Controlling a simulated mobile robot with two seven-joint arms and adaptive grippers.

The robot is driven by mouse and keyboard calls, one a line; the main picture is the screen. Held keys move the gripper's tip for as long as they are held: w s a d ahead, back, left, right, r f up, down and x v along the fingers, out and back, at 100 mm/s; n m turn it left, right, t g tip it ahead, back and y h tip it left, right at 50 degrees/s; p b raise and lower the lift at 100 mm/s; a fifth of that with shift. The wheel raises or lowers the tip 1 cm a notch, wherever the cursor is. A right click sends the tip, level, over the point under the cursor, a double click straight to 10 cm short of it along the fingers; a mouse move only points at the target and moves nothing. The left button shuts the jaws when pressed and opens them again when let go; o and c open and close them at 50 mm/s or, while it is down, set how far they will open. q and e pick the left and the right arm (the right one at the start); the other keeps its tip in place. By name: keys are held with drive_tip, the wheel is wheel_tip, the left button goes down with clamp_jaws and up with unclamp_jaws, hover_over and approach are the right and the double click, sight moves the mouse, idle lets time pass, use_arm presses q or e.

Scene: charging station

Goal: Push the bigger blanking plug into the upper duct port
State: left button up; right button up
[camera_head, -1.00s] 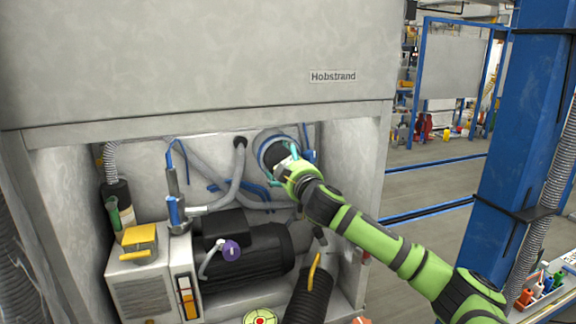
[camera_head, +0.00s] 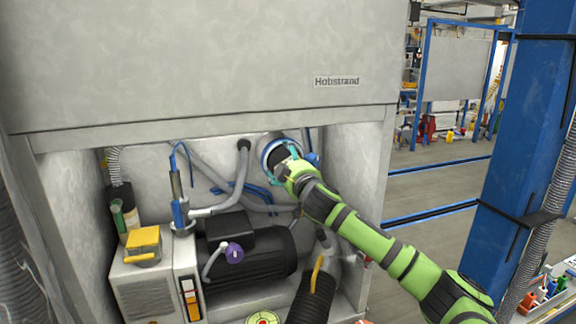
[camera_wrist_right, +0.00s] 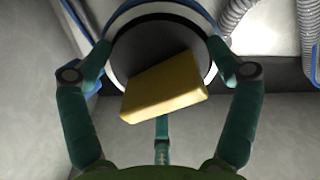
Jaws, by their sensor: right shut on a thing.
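The bigger blanking plug, a dark disc with a yellow block-shaped grip (camera_wrist_right: 165,85), fills the middle of the right wrist view. My right gripper (camera_wrist_right: 160,72) is shut on it, with green fingers at both sides of the disc and a third below. The upper duct port (camera_head: 265,151), a round opening with a blue and pale rim, is high on the cabinet's back wall. In the head view my right gripper (camera_head: 282,158) is right at it and hides much of it. The rim curves behind the disc in the wrist view; I cannot tell how deep the plug sits. My left gripper is out of view.
The cabinet holds a black motor (camera_head: 255,262) with a purple knob (camera_head: 235,253), a grey box (camera_head: 150,290) with a yellow-topped item (camera_head: 143,243), and a black ribbed hose (camera_head: 310,303). Grey pipes (camera_head: 222,203) run left of the port. The right side wall (camera_head: 350,150) is close to my arm.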

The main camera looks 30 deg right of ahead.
drive_tip(key=shift+w+r, duration=0.1)
drive_tip(key=shift+w, duration=0.05)
drive_tip(key=o, duration=1.1)
drive_tip(key=v, duration=1.2)
